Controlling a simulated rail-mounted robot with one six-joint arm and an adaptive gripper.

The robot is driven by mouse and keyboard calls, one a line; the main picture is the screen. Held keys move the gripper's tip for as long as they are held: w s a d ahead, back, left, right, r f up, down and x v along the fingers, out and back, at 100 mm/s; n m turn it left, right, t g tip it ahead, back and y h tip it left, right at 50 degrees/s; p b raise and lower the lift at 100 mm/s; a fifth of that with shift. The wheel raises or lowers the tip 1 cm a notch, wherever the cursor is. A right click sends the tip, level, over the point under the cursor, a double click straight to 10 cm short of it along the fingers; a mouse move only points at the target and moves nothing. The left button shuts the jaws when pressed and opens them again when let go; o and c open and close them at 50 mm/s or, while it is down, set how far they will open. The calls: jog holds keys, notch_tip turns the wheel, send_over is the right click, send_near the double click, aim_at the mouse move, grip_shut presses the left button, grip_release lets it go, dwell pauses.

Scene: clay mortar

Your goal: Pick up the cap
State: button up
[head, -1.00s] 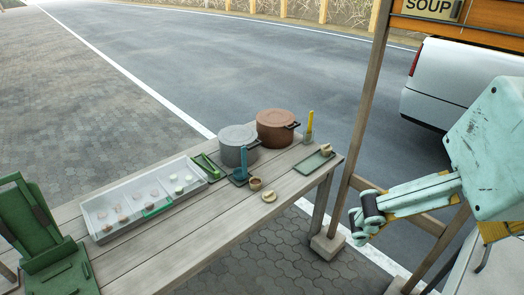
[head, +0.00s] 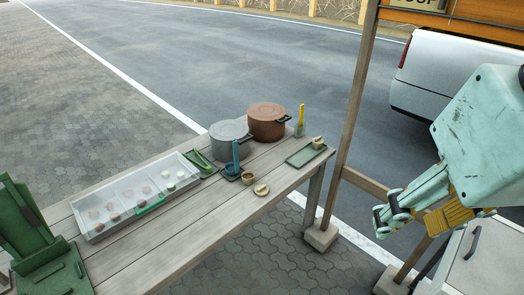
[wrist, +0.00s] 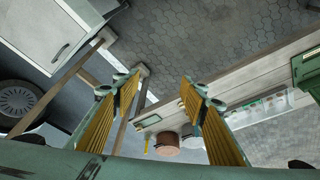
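A small tan lid-like round piece (head: 261,189), possibly the cap, lies on the wooden table (head: 215,215) near its front edge. A similar tan piece (head: 318,142) sits on a small green tray (head: 304,156) at the table's right end. I cannot tell for sure which is the cap. A small brown cup (head: 247,177) stands beside the first piece. My gripper (head: 388,220) is to the right of the table, well apart from these things. In the wrist view my gripper (wrist: 159,82) has its fingers spread, with nothing between them.
A grey pot (head: 229,141) and a brown pot (head: 267,122) stand at the table's back. A white compartmented tray (head: 95,237) lies at left, near a green stand (head: 35,240). A wooden post (head: 345,125) rises between table and arm. A white vehicle (head: 455,82) is behind.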

jog(key=w+a+f+n+g+b, duration=0.15)
jog(key=w+n, duration=0.25)
jog(key=w, duration=0.7)
jog(key=w+a+f+n, duration=0.25)
jog(key=w+n, duration=0.25)
jog(key=w, duration=0.6)
jog(key=w+a+f+n+g+b, duration=0.1)
jog(key=w+a+n, duration=0.25)
jog(key=w, duration=0.75)
jog(key=w+a+f+n, duration=0.4)
jog(key=w+f, duration=0.4)
jog(key=f, duration=0.2)
jog(key=w+a+f+n+g+b, duration=0.1)
jog(key=w+a+f+n, duration=0.4)
jog(key=w+f, duration=0.3)
jog(key=w+a+f+n+b, duration=0.1)
jog(key=w+a+f+n, duration=0.4)
jog(key=f, duration=0.8)
jog(key=w, duration=0.3)
jog(key=shift+w+f, duration=0.15)
jog(key=shift+w, duration=0.1)
jog(key=shift+a+n+g, duration=0.1)
jog(key=shift+n+g, duration=0.15)
jog(key=b, duration=0.2)
send_over(261, 187)
jog(key=shift+w+f, duration=0.15)
jog(key=shift+f, duration=4.15)
